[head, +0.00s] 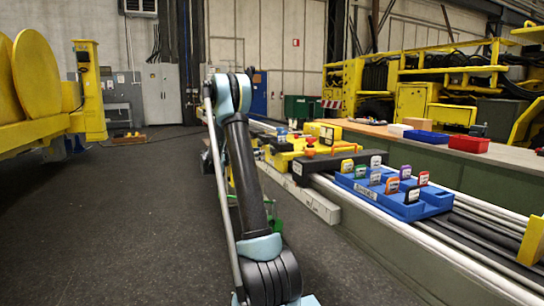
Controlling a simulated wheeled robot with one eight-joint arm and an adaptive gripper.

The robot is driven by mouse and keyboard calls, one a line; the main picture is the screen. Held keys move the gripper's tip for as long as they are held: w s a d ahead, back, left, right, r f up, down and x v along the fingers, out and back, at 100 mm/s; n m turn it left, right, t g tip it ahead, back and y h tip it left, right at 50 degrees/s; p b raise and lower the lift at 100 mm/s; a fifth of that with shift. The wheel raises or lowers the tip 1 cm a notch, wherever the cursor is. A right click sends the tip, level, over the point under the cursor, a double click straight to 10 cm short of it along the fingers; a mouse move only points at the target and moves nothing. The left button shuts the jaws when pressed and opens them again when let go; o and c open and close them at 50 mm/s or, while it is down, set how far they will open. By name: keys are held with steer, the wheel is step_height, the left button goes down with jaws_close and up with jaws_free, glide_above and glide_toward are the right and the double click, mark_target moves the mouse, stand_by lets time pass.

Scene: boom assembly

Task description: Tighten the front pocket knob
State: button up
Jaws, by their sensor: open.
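I cannot tell which of these, if either, is the front pocket knob. My arm rises through the middle of the view and bends at the top. It hides part of the area behind it, and my gripper cannot be made out.
A blue tray (425,208) with several coloured labelled pieces sits on the rails at right. A red bin (468,144) stands on the long bench (400,137) behind. Yellow machinery (62,120) stands at left. The dark floor (110,220) left of my arm is clear.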

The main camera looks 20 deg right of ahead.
mark_target(274, 152)
steer(key=d, duration=0.7)
steer(key=shift+w, duration=0.15)
steer(key=shift+a, duration=0.1)
